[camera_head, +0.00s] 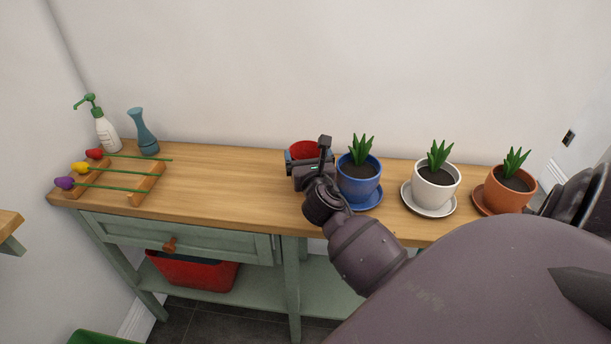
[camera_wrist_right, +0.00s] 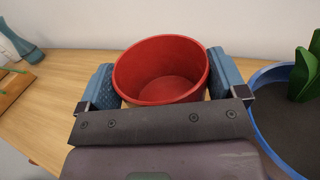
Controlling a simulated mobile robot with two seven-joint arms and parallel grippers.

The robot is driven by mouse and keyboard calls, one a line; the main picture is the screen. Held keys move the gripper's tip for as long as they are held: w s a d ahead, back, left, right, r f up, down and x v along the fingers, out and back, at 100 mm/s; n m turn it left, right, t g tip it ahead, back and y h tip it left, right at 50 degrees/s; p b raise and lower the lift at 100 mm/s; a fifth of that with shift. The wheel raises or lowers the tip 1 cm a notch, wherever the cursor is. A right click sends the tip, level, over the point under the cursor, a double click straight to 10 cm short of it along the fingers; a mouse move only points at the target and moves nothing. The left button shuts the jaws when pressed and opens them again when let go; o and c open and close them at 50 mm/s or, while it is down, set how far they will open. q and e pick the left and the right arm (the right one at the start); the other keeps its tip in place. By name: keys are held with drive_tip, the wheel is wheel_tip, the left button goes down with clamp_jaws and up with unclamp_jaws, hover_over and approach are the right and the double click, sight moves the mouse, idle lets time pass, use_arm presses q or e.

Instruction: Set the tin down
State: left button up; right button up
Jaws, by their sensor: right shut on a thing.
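The red tin (camera_head: 304,150) is at the back middle of the wooden worktop, just left of the blue plant pot. In the right wrist view the tin (camera_wrist_right: 160,88) is open at the top, upright or nearly so, and empty. My right gripper (camera_head: 309,160) is shut on it, with a blue finger pad on each side. The gripper hides the tin's lower part in the head view. I cannot tell whether its base touches the worktop. My left gripper is not in view.
The blue pot (camera_head: 360,184) stands close on the right, then a white pot (camera_head: 434,189) and a terracotta pot (camera_head: 508,194). A flower rack (camera_head: 147,186), blue vase (camera_head: 144,133) and pump bottle (camera_head: 106,130) stand left. The worktop (camera_head: 230,185) between is clear.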

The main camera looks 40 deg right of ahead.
drive_tip(key=shift+f+b, duration=0.95)
drive_tip(key=shift+f, duration=1.65)
drive_tip(key=o, duration=0.6)
